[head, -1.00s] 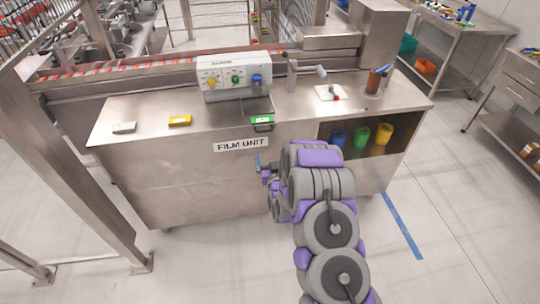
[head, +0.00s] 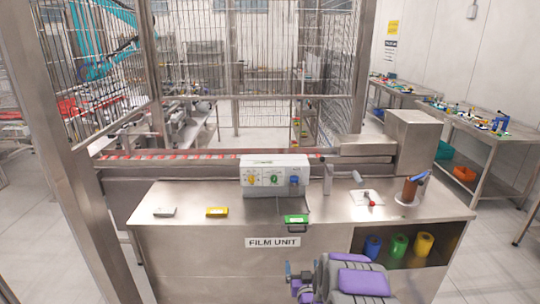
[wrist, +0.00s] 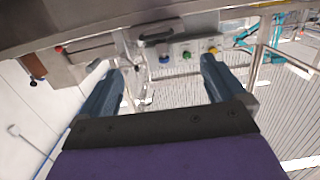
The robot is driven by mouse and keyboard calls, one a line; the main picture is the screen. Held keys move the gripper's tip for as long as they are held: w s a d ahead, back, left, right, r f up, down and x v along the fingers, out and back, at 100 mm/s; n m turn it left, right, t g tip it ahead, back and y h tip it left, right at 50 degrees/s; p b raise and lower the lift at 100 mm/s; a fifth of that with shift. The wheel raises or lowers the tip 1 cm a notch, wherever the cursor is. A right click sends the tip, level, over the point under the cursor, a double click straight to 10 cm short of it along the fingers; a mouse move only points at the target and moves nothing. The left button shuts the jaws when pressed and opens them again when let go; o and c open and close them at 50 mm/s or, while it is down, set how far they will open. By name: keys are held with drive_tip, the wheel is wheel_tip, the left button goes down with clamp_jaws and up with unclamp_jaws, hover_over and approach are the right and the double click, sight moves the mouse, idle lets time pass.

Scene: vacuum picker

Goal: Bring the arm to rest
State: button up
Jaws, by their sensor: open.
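My purple and grey arm (head: 350,280) shows at the bottom of the head view, folded in front of the steel film unit (head: 190,262). My gripper (head: 290,274) is at its left end, below the FILM UNIT label and in front of the unit's front panel. In the wrist view my gripper (wrist: 160,72) shows two blue-grey fingers wide apart, with nothing between them. The wrist picture looks upside down. The control box (wrist: 182,52) with coloured knobs shows beyond the fingers there.
Blue, green and yellow rolls (head: 398,246) sit in the open shelf. A steel post (head: 75,150) rises at left.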

drive_tip(key=s+a+r+g, duration=0.2)
drive_tip(key=s+r+g, duration=0.1)
drive_tip(key=r+g, duration=0.25)
drive_tip(key=s+d+r+g, duration=0.1)
drive_tip(key=s+r+g, duration=0.3)
drive_tip(key=s, duration=1.2)
drive_tip(key=s+d+r+g, duration=0.1)
drive_tip(key=s+r+g, duration=0.4)
drive_tip(key=s, duration=1.2)
drive_tip(key=s+r+g, duration=0.4)
drive_tip(key=s+r, duration=0.3)
drive_tip(key=s, duration=0.9)
drive_tip(key=shift+s+d+r, duration=0.2)
drive_tip(key=shift+d+r, duration=0.1)
drive_tip(key=shift+d, duration=0.1)
